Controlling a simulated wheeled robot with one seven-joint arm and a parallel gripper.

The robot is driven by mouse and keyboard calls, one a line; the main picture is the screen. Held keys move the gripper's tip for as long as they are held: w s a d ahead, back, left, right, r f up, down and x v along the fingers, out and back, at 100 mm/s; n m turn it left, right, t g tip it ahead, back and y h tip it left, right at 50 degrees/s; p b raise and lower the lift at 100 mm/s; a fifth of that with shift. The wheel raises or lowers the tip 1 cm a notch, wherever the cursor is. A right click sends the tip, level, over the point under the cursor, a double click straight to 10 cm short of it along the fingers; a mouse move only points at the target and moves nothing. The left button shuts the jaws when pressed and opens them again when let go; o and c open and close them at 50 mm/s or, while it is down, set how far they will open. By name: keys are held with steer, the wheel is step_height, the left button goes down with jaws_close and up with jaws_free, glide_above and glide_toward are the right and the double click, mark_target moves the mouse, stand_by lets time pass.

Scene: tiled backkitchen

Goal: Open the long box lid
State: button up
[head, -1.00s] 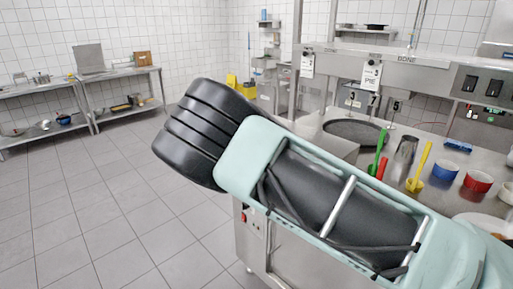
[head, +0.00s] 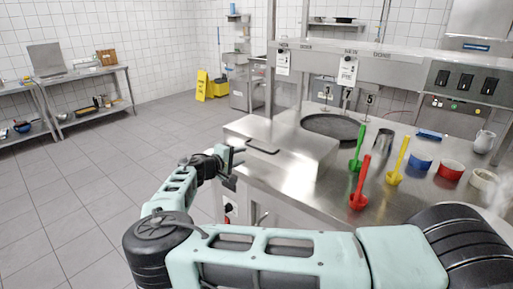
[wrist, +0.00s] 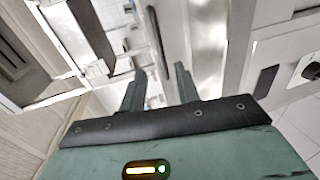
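The long box (head: 290,160) is a low stainless steel box on the near left end of the steel counter. Its flat lid (head: 285,136) lies shut, with a dark bar handle (head: 263,147) near its left edge. My gripper (head: 236,166) is just left of the box, at about lid height, apart from the handle as far as I can tell. In the wrist view my gripper (wrist: 159,68) has its two fingers apart with nothing held between them. A thin dark bar (wrist: 157,42) shows beyond the fingertips; I cannot tell whether it is the lid handle.
A round dark plate (head: 331,127) lies behind the box. Green (head: 358,150), red (head: 359,185) and yellow (head: 398,160) utensils stand to its right, with blue (head: 419,162) and red (head: 451,171) bowls beyond. A steel rail (head: 350,66) spans above the counter. The left floor is clear.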

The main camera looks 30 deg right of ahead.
mark_target(259, 149)
steer(key=p+x, duration=0.3)
steer(key=x, duration=0.7)
steer(key=shift+d, duration=0.2)
jaws_close()
